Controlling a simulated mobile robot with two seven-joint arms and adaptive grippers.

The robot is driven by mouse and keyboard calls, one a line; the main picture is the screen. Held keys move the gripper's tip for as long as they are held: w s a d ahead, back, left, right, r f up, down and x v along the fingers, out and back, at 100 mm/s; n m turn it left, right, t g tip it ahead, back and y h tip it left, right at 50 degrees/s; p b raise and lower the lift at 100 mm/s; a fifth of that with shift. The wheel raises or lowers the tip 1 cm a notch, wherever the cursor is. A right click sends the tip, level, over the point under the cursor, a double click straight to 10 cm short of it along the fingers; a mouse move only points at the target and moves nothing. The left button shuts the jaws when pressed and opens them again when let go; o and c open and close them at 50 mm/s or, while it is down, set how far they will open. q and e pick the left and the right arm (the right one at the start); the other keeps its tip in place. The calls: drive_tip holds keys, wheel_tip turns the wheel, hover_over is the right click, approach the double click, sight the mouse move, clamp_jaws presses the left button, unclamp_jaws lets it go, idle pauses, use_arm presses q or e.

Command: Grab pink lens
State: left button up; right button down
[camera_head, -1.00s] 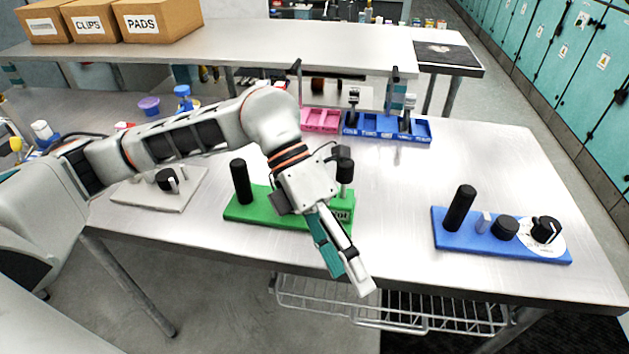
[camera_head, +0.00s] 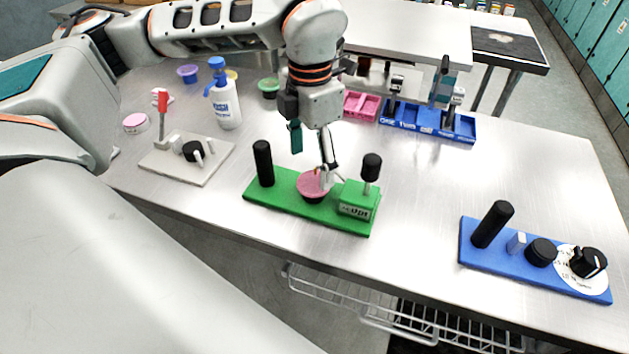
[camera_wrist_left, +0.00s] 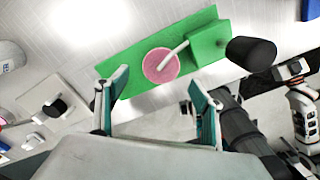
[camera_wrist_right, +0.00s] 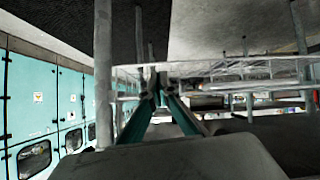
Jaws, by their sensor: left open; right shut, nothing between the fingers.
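A pink round disc (camera_head: 313,183) with a dark rim below sits on the green board (camera_head: 262,192); it also shows in the left wrist view (camera_wrist_left: 160,66) with a pale rod partly over it. A second, paler pink disc (camera_head: 135,122) lies at the table's left. I cannot tell which is the lens. My left gripper (camera_head: 312,152) points down above the green board, over the first disc. In the left wrist view its fingers (camera_wrist_left: 157,90) are spread and empty, with the disc beyond them. My right gripper (camera_wrist_right: 163,88) is shut and empty, low near the wire shelf.
The green board carries a black post (camera_head: 263,163) and a black knob (camera_head: 371,165). A pump bottle (camera_head: 227,103) and a grey board (camera_head: 168,162) stand left. Blue trays (camera_head: 430,131) stand behind. A blue board (camera_head: 478,258) lies right, with clear tabletop between.

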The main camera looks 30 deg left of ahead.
sight(314, 182)
use_arm(q)
wheel_tip(314, 182, down, 4)
drive_tip(key=shift+w+d+f, duration=0.1)
drive_tip(key=shift+w+d, duration=0.05)
drive_tip(key=c, duration=1)
